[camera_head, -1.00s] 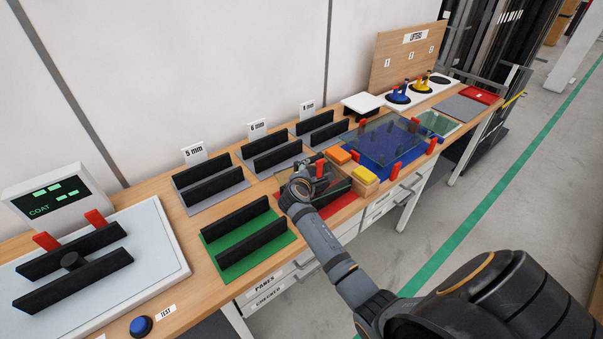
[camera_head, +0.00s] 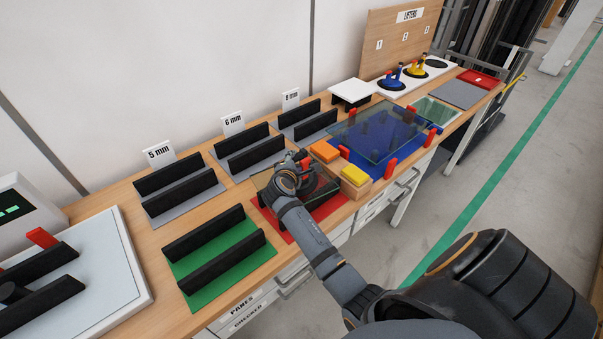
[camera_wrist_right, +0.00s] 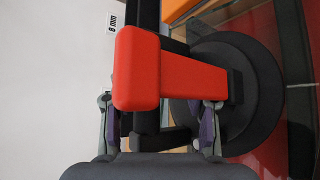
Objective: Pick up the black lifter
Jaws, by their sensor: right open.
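The black lifter shows in the right wrist view as a black disc (camera_wrist_right: 262,95) with a thick red handle (camera_wrist_right: 175,72). My right gripper (camera_wrist_right: 160,118) is open, with one finger on each side of the handle; I cannot tell whether they touch it. In the head view my right gripper (camera_head: 302,168) is over the red mat (camera_head: 330,209), and its wrist hides most of the lifter. My left gripper is not in view.
Orange and yellow blocks (camera_head: 354,174) stand close right of the gripper. A glass pane (camera_head: 375,130) lies over a blue mat beyond them. Black rails on a green mat (camera_head: 205,292) are to the left. Blue and yellow lifters (camera_head: 415,71) stand at the back.

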